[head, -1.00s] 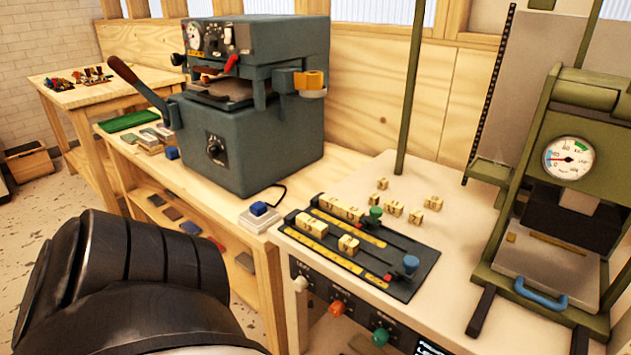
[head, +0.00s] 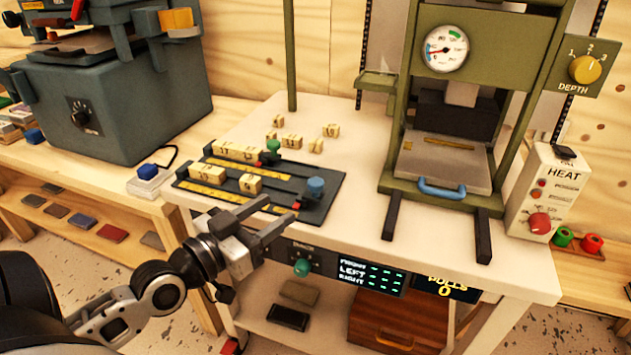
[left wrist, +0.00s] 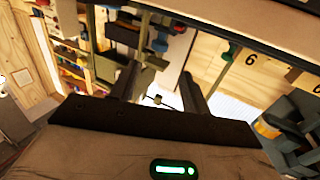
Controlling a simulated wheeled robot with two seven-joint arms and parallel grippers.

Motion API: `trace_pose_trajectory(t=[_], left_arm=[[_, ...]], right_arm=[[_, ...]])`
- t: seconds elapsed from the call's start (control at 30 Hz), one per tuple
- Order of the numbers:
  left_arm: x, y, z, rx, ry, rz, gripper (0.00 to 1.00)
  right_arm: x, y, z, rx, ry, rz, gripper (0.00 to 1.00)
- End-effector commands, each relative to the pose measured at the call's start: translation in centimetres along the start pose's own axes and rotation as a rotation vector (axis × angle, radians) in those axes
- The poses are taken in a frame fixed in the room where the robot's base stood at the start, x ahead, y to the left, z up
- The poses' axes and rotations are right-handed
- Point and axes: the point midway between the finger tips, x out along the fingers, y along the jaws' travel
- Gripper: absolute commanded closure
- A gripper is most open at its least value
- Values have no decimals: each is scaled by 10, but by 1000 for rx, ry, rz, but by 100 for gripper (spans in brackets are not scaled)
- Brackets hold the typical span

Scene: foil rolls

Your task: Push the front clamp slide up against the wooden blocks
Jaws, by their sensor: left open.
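The dark clamp plate (head: 332,203) lies on the pale bench top and has two rows. In the front row, wooden blocks (head: 250,183) sit along a yellow strip at the left. The front clamp slide with its blue knob (head: 316,187) stands to their right, with a clear gap between. The rear slide has a green knob (head: 273,146) close to the rear blocks (head: 232,151). My left gripper (head: 280,211) is open and empty at the plate's front edge, nearer than the blue knob. Its two fingers also show in the left wrist view (left wrist: 160,88). My right gripper is not in view.
Several loose blocks (head: 291,141) lie behind the plate. A green press (head: 448,165) with a gauge stands to the right, its blue handle (head: 441,188) facing front. A heat box (head: 548,195) is further right. Dials and a display (head: 371,274) line the bench front.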

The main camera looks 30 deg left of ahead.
Motion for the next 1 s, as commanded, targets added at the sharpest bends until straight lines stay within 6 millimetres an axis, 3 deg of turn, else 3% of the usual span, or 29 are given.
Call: trace_pose_trajectory(t=[0.53, 0.7, 1.0], left_arm=[[98, 1, -1, -3, 1, 0, 53], [112, 1, 0, -1, -2, 0, 53], [115, 1, 1, 0, -3, 1, 53]], right_arm=[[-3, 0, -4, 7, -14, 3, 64], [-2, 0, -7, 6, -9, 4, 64], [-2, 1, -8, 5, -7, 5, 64]])
